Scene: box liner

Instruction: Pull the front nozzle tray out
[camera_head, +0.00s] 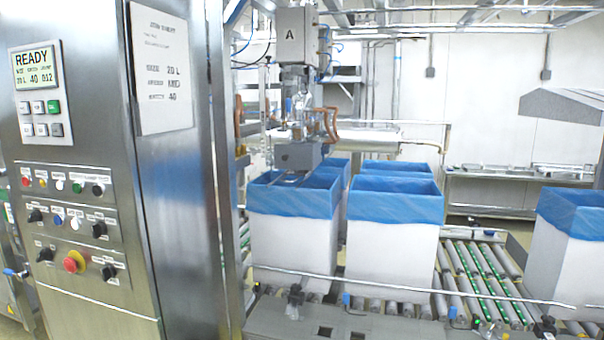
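A filling head (296,38) marked "A" hangs at the centre, with hoses, brown clamps and a grey nozzle block (297,156) below it. The nozzle block is just above the front left box (290,240), which is white with a blue liner folded over its rim. A thin, flat grey piece (287,180) shows at the box mouth under the block. I cannot tell whether it is the front nozzle tray. My gripper is not in view.
A steel control cabinet (172,215) with a READY display (35,68) stands on the left. More blue-lined boxes, including one nearby (392,240) and one at the right (572,250), stand on or by the roller conveyor (470,285). A thin rail (400,288) crosses in front of the boxes.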

